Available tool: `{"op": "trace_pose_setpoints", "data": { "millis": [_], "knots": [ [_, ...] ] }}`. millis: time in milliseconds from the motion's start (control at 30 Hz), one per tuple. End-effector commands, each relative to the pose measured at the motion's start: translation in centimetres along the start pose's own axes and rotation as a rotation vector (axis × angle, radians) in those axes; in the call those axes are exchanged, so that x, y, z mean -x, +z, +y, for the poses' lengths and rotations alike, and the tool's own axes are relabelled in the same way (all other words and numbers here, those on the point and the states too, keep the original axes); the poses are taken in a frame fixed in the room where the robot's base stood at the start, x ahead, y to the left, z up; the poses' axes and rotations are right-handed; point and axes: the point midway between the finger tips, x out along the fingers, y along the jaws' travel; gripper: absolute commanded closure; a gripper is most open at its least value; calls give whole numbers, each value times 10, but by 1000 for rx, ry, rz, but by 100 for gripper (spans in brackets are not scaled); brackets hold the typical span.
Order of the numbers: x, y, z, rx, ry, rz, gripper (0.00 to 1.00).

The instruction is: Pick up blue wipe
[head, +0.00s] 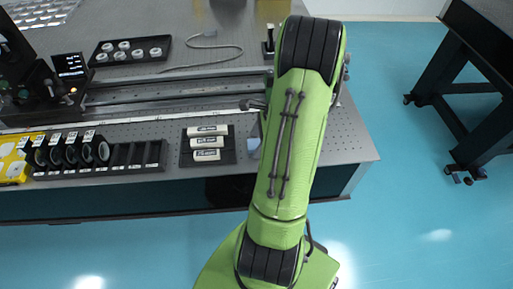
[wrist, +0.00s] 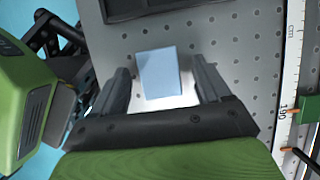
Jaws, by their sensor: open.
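The blue wipe (wrist: 158,72) is a flat light-blue rectangle on the perforated grey table. In the wrist view it lies between and slightly beyond the two fingers of my gripper (wrist: 160,84). The gripper is open, with one finger on each side of the wipe and nothing held. In the head view a small part of the wipe (head: 254,144) shows beside my green arm, right of the dark tray. The arm hides the gripper and the rest of that spot in the head view.
A dark tray with white rolled items (head: 207,155) stands left of the wipe. A rack of black round mounts (head: 75,152) is farther left. A rail (head: 170,87) and ruler run along the table (head: 345,138). The table's front edge is close to the wipe.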

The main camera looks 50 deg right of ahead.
Motion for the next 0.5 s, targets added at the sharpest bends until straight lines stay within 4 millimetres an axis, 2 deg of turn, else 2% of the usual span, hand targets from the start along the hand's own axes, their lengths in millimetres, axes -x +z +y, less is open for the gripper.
{"op": "trace_pose_setpoints", "data": {
  "millis": [133,167,500],
  "knots": [
    [0,0,0,-1,2,1,23],
    [0,0,0,-1,2,1,26],
    [1,0,0,-1,1,1,78]
  ]
}}
